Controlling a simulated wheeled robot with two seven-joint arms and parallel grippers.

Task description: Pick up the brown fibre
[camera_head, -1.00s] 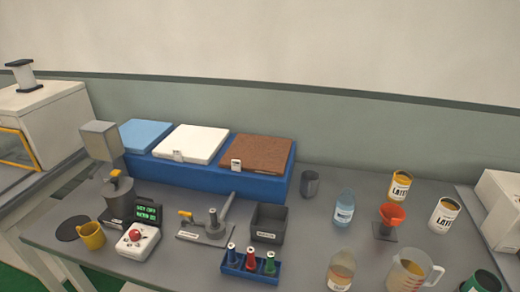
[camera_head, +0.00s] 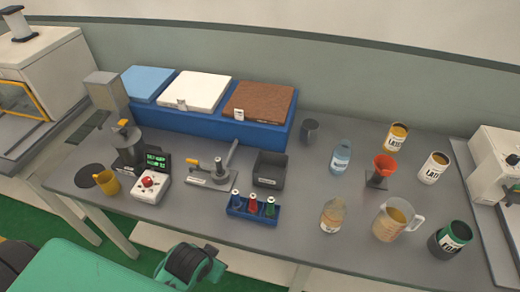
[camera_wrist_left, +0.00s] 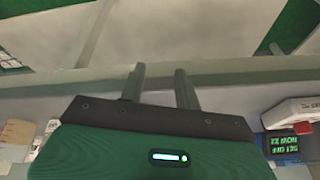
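The brown fibre (camera_head: 258,101) is a flat brown slab lying in the right part of a long blue holder (camera_head: 205,124) at the back of the table. A small white tag stands at its front left. My left gripper (camera_wrist_left: 161,88) shows in the left wrist view with its two dark fingers apart and nothing between them. It is away from the brown fibre, which is not in that view. In the head view a green link of my arm shows at the bottom left, but the fingers do not. My right gripper is not in view.
A white slab (camera_head: 195,92) and a blue slab (camera_head: 148,83) share the holder. In front stand a lever device (camera_head: 212,174), a black bin (camera_head: 269,170) and a blue rack (camera_head: 252,207). Cups, bottles and cans fill the right side.

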